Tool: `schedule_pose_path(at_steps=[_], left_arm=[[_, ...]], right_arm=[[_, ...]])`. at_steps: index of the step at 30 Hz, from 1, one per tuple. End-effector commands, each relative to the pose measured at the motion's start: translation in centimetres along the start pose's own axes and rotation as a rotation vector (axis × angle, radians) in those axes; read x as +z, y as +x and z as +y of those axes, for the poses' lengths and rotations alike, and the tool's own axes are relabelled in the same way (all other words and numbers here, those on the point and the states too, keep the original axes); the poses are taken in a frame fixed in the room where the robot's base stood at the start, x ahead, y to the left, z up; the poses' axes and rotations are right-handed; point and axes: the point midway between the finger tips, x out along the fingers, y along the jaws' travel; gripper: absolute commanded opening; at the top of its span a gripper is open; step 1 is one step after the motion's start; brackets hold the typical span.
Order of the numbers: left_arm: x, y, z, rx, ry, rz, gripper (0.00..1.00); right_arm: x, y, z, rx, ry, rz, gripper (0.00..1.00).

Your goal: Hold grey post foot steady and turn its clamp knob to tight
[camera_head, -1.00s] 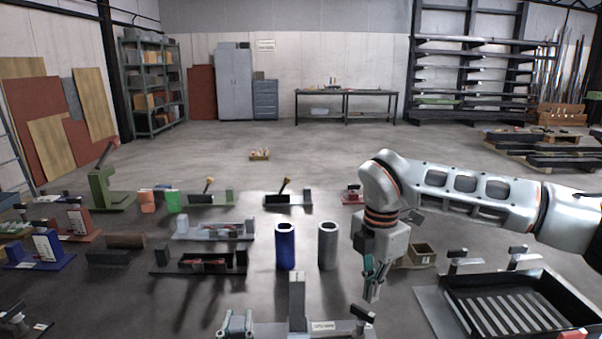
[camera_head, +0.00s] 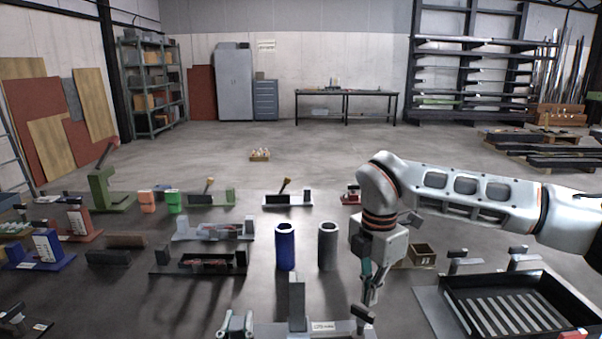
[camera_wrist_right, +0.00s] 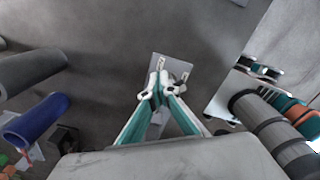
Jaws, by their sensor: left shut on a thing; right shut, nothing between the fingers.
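The grey post foot (camera_head: 271,330) is at the bottom edge of the head view, with an upright grey post (camera_head: 297,301) and a pale label plate on it. Its dark clamp knob (camera_head: 362,314) sticks up at the right end. My left gripper (camera_head: 238,324) is shut on the foot's left end; the frame edge cuts it off. My right gripper (camera_head: 370,298) points down with teal fingers shut and empty, just above or at the knob; contact cannot be told. In the wrist view, its fingertips (camera_wrist_right: 161,92) lie over the foot's pale plate (camera_wrist_right: 170,66).
A blue cylinder (camera_head: 286,247) and a grey cylinder (camera_head: 327,247) stand behind the foot. A black slotted tray (camera_head: 447,306) is at the right, and a small open box (camera_head: 422,255) is behind my right gripper. Several fixtures fill the left.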

Motion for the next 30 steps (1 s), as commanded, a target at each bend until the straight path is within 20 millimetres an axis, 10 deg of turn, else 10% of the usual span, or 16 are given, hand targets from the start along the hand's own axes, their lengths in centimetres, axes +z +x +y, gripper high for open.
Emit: schedule_pose_path(at_steps=[30], left_arm=[[0.0, 0.0, 0.0, 0.000, 0.000, 0.000, 0.00]], right_arm=[[0.2, 0.0, -1.1, 0.000, 0.001, -0.001, 0.00]])
